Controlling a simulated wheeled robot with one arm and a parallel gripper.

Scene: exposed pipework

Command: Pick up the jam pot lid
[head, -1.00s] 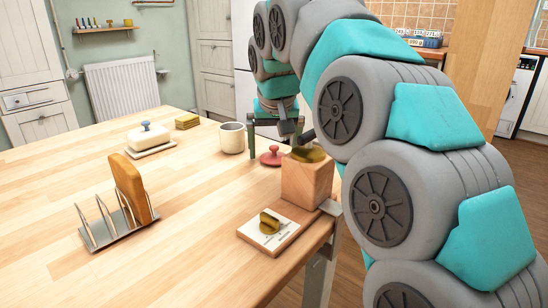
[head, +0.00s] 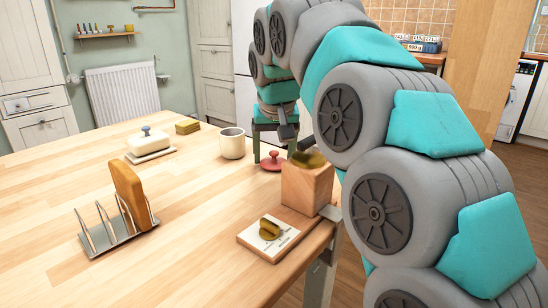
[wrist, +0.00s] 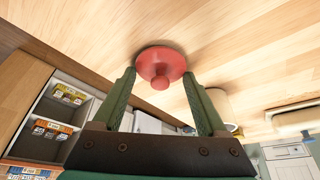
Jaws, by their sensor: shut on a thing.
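The jam pot lid is a round red lid (head: 272,163) with a knob on top. It sits on the wooden table near its far right edge, and it also shows in the wrist view (wrist: 160,63). My gripper (head: 274,154) points down over it. In the wrist view, the two green fingers (wrist: 160,74) stand on either side of the lid and are shut on it. The lid appears to be still at table height. Part of its far side is hidden in the head view.
A wooden block (head: 306,187) with an olive-green object on top stands close in front of the lid. A cream mug (head: 232,144) stands to its left. A board (head: 262,250), a toast rack (head: 112,235) and a butter dish (head: 149,142) are further off. The table's middle is clear.

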